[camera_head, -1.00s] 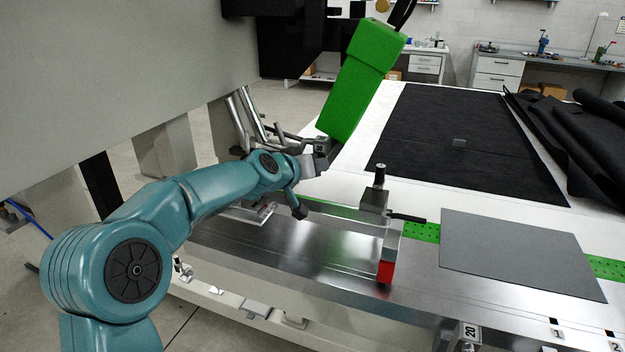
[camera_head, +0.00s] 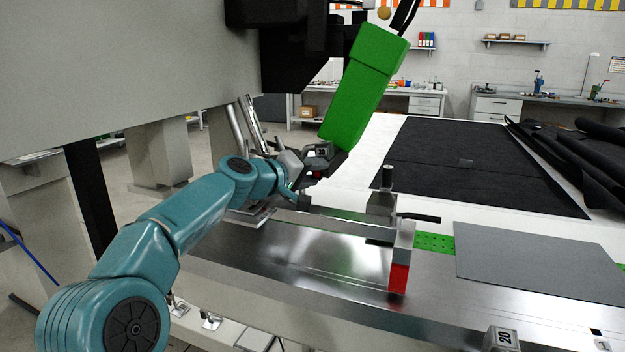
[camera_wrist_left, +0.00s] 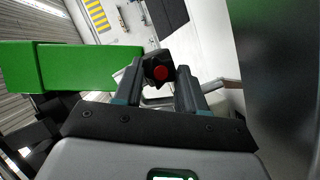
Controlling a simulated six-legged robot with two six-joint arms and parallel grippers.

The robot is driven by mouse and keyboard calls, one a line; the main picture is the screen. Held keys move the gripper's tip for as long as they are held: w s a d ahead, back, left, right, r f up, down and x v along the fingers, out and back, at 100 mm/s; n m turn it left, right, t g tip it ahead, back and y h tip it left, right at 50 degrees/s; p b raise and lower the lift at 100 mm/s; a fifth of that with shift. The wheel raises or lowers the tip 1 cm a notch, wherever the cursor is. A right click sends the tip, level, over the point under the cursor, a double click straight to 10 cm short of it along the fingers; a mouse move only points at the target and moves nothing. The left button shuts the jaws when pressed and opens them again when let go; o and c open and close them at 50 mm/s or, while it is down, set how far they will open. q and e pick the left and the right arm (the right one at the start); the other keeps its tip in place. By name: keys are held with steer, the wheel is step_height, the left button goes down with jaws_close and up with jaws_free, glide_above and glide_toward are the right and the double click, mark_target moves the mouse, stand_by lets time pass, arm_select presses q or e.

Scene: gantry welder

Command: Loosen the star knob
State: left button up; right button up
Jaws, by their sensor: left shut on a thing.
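The star knob (camera_wrist_left: 158,70) is dark with a red centre and sits between the two fingers of my left gripper (camera_wrist_left: 160,84) in the left wrist view. The fingers are closed against its sides. In the head view my left gripper (camera_head: 318,158) is at the lower end of the green welding head (camera_head: 362,90), and a small red spot shows there. Most of the knob is hidden by the gripper in that view. My right gripper is not in view.
A metal clamp block with a black post (camera_head: 387,190) and a red-ended bar (camera_head: 399,278) stand on the steel table edge right of my arm. A grey sheet (camera_head: 540,262) lies farther right. The grey gantry beam (camera_head: 120,70) hangs over my left arm.

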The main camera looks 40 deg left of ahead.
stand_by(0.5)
arm_select(q)
steer(key=o, duration=1.1)
steer(key=shift+c, duration=0.2)
steer(key=shift+s, duration=0.1)
steer(key=b+v, duration=0.2)
steer(key=v, duration=1.4)
steer(key=shift+s+r+b, duration=0.1)
steer(key=shift+b, duration=0.3)
